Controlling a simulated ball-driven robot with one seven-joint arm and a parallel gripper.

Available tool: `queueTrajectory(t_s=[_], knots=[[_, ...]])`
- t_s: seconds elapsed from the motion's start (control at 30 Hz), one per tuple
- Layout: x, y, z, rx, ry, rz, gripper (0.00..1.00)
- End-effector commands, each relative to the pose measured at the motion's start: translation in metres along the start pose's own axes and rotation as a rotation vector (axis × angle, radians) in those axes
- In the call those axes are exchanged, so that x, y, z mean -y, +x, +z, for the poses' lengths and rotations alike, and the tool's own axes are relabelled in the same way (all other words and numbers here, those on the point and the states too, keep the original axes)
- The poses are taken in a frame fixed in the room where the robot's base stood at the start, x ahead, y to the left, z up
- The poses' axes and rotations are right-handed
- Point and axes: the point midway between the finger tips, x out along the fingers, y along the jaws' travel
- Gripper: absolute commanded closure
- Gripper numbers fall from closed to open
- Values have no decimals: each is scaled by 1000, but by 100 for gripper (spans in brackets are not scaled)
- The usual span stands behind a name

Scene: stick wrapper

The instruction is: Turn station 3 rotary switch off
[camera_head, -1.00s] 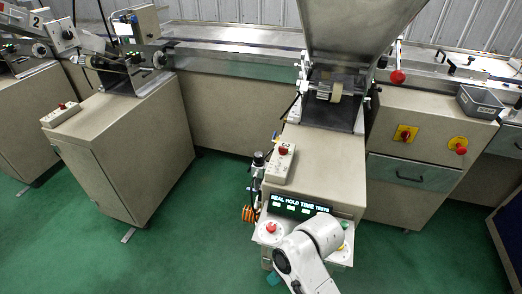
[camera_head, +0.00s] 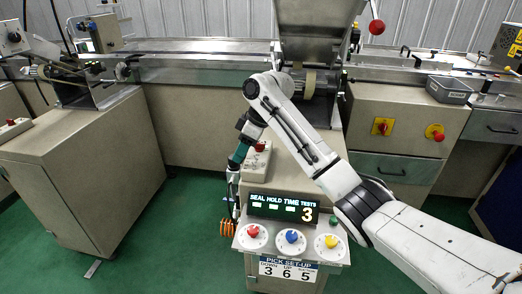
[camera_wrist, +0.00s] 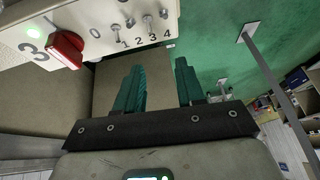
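The station 3 control box (camera_head: 257,165) is cream and sits on the front of the middle machine. In the wrist view the box (camera_wrist: 100,22) fills the upper left, with a printed 3, the red rotary switch (camera_wrist: 66,48), a 0 mark and several small toggles marked 1 to 4. My gripper (camera_wrist: 161,78) has two teal fingers, open with nothing between them. It is below and right of the switch in the wrist view, apart from it. In the head view my gripper (camera_head: 238,157) hangs just left of the box.
A display panel (camera_head: 284,208) and a white panel with red, blue and yellow knobs (camera_head: 291,239) project in front. Yellow-backed red switches (camera_head: 382,126) are on the right cabinet. Another cabinet (camera_head: 90,170) stands left. Green floor (camera_head: 185,235) lies open between them.

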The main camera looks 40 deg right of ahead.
Motion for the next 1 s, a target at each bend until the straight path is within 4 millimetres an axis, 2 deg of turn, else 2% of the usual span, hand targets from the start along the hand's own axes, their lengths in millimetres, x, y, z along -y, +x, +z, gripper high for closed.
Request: queueTrajectory(t_s=[0.03,0.2,0.3,0.4,0.53,0.8,1.0], knots=[[-20,-13,8,11,-4,22,62],[-59,-58,26,39,-16,55,62],[-71,-76,32,49,-18,66,62],[-76,-84,36,53,-17,71,62],[-78,-76,37,54,-17,70,62],[-80,-36,39,55,-18,69,62],[-81,-16,40,53,-18,71,62]])
